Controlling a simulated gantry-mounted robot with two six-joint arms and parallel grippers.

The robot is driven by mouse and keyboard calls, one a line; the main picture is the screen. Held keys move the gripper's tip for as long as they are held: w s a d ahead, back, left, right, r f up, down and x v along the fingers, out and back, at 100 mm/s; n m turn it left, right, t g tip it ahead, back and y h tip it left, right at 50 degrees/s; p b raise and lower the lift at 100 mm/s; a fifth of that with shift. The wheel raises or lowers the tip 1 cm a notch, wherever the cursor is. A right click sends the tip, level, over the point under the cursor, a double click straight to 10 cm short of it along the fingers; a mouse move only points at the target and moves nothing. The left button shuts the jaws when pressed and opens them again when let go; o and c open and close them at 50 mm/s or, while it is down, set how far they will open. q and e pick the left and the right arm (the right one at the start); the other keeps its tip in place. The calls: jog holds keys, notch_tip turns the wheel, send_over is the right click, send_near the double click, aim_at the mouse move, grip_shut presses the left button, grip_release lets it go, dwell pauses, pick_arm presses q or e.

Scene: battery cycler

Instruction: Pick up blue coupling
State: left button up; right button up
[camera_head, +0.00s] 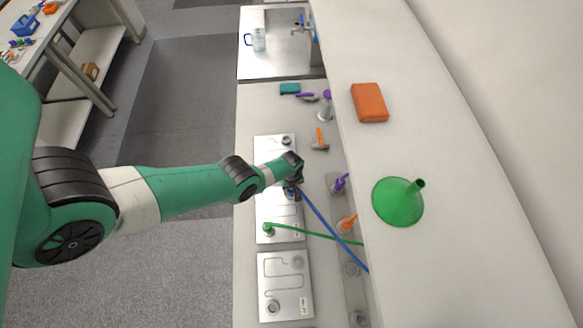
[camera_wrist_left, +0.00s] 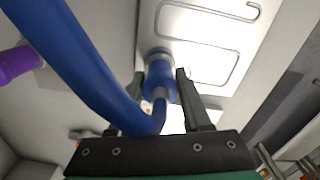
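The blue coupling (camera_wrist_left: 160,76) sits at the edge of a metal plate in the left wrist view, with the blue hose (camera_wrist_left: 85,70) bending away from it to the upper left. In the head view the blue hose (camera_head: 330,228) runs from beneath my left gripper (camera_head: 292,190) to the lower right; the coupling is mostly hidden there. My left gripper's fingers (camera_wrist_left: 164,88) are apart, one on each side of the coupling. Its fingertips are close to the coupling's sides; I cannot tell whether they touch. My right gripper is not in view.
A green hose with a green coupling (camera_head: 267,229) is on the same plate (camera_head: 268,155). Another plate (camera_head: 285,286) lies below it. Purple (camera_head: 340,183) and orange (camera_head: 347,224) couplings stand to the right. A green funnel (camera_head: 396,203) and orange box (camera_head: 369,103) rest on the ledge.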

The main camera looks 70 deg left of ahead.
pick_arm(q)
grip_shut()
jog(key=shift+r, duration=0.15)
